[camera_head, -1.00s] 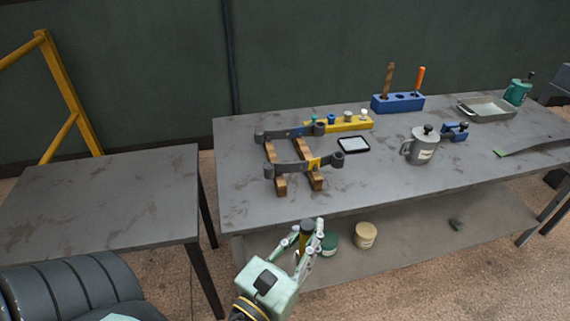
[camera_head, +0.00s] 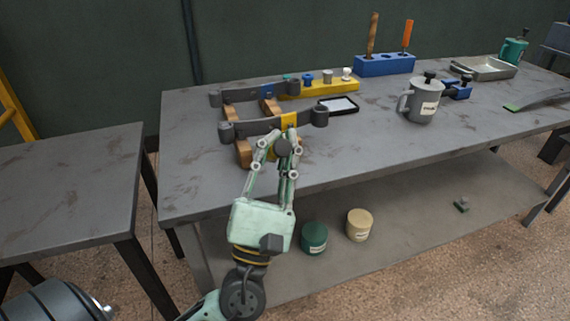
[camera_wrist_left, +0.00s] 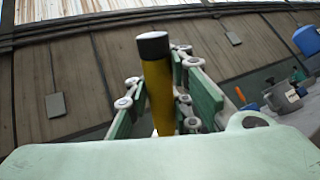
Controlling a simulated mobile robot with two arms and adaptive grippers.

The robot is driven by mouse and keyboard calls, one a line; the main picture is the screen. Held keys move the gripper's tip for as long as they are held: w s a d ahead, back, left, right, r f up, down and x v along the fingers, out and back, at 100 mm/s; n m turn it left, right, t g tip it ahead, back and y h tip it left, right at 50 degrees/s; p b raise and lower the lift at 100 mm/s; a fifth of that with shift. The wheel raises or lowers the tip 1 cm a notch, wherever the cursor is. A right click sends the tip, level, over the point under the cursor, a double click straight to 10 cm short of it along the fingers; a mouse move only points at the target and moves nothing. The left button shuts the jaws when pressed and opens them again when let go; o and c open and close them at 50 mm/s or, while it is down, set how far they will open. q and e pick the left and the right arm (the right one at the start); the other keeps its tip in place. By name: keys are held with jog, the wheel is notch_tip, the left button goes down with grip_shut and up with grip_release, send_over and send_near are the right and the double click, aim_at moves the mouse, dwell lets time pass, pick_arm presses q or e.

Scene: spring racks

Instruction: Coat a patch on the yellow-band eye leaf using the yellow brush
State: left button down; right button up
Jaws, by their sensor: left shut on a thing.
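The yellow-band eye leaf (camera_head: 255,129) is a dark grey bar with rolled eyes at its ends and a yellow band (camera_head: 288,121). It rests across wooden blocks on the bench. My left gripper (camera_head: 283,143) is over the front edge of the bench, in front of the band, and overlaps part of the leaf. It is shut on the yellow brush, whose yellow handle with a dark end (camera_wrist_left: 158,85) stands between the fingers in the left wrist view. The bristles are hidden, so I cannot tell whether they touch the leaf. My right gripper is out of view.
A blue-band leaf (camera_head: 246,94) lies behind. A yellow rack (camera_head: 333,87), a black-framed pad (camera_head: 340,105), a grey mug-like can (camera_head: 424,100) and a blue tool block (camera_head: 385,66) stand farther right. Two tubs, green (camera_head: 314,239) and tan (camera_head: 359,225), sit on the lower shelf.

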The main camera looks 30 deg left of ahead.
pick_arm(q)
jog(key=shift+w+a+f+m+t+b, duration=0.25)
jog(key=shift+w+f+m+t+b, duration=0.15)
jog(key=shift+b, duration=0.25)
jog(key=shift+w+a+r, duration=0.1)
jog(key=shift+w+a, duration=0.95)
jog(key=shift+a, duration=0.2)
jog(key=shift+w+a, duration=0.9)
jog(key=shift+a, duration=0.2)
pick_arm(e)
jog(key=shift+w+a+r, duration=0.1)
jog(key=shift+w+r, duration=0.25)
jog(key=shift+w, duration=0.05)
